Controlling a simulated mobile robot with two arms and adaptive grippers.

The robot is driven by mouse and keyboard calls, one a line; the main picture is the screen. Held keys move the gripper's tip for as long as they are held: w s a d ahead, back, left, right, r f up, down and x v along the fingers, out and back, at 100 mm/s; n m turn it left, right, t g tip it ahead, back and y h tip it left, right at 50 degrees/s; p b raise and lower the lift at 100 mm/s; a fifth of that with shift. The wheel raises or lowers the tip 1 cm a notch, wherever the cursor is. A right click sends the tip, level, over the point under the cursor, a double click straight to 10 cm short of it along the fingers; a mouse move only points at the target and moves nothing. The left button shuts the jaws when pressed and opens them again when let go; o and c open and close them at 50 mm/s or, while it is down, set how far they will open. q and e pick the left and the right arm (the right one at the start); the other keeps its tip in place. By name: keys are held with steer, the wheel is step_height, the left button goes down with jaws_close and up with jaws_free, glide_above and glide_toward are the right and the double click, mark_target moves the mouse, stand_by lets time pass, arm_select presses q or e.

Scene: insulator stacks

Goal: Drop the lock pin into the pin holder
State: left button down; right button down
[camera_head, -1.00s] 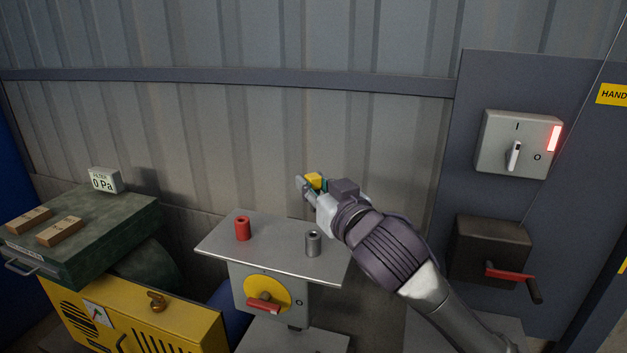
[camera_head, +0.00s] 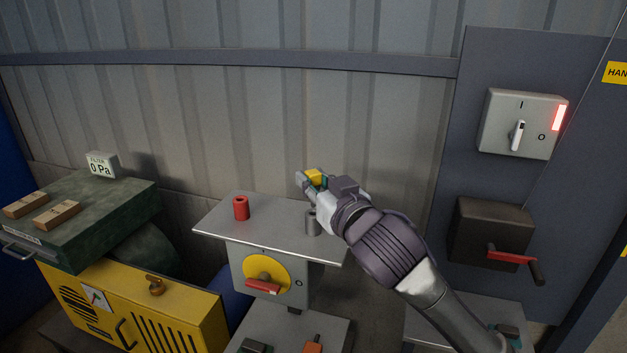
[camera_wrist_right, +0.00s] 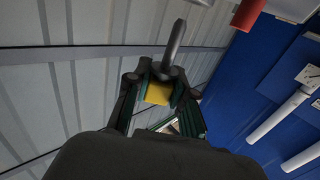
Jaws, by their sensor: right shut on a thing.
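My right gripper (camera_head: 308,184) is shut on the lock pin, whose yellow head (camera_head: 314,177) shows between the fingers. In the right wrist view, the yellow head (camera_wrist_right: 158,93) sits between the fingers of the gripper (camera_wrist_right: 157,82), and a grey shaft (camera_wrist_right: 174,45) sticks out beyond them. A grey hollow cylinder (camera_head: 312,226) and a red hollow cylinder (camera_head: 241,208) stand upright on the small grey table; I cannot tell which is the pin holder. The gripper is above the table and partly covers the grey cylinder. My left gripper is out of view.
The grey tabletop (camera_head: 270,233) is otherwise clear. Below it is a yellow rotary switch (camera_head: 266,272) with a red handle. A yellow cabinet (camera_head: 180,325) and a green box (camera_head: 105,217) are at left. Switch boxes (camera_head: 523,124) hang at right.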

steer(key=shift+p, duration=0.75)
stand_by(1.0)
steer(key=shift+f+b, duration=1.6)
steer(key=shift+f, duration=1)
steer(key=c, duration=0.9)
jaws_free()
steer(key=v, duration=1.2)
